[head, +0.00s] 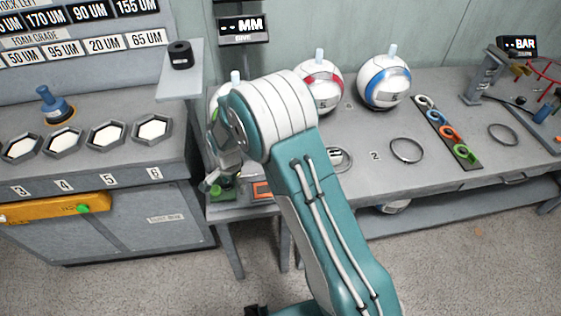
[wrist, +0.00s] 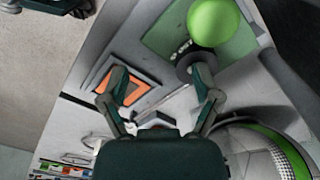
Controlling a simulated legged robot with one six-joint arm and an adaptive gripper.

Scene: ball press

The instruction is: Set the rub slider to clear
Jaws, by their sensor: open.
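My gripper (head: 214,178) hangs over the left end of the right-hand bench, partly hidden by my arm in the head view. In the wrist view my gripper (wrist: 160,88) is open, with nothing between its fingers. A green round knob (wrist: 213,22) stands over a green plate (wrist: 170,40) beyond the right fingertip. A dark disc lies near that fingertip. An orange-framed panel (wrist: 122,84) lies beneath the left finger; it also shows in the head view (head: 262,190). I cannot tell which part is the rub slider, and no "clear" mark is readable.
A green-banded ball (wrist: 272,150) is close to the right finger. Balls with red (head: 318,88) and blue (head: 384,82) bands stand along the back. A grey cabinet (head: 120,215) with an orange bar (head: 50,208) is at left. The bench front is fairly clear.

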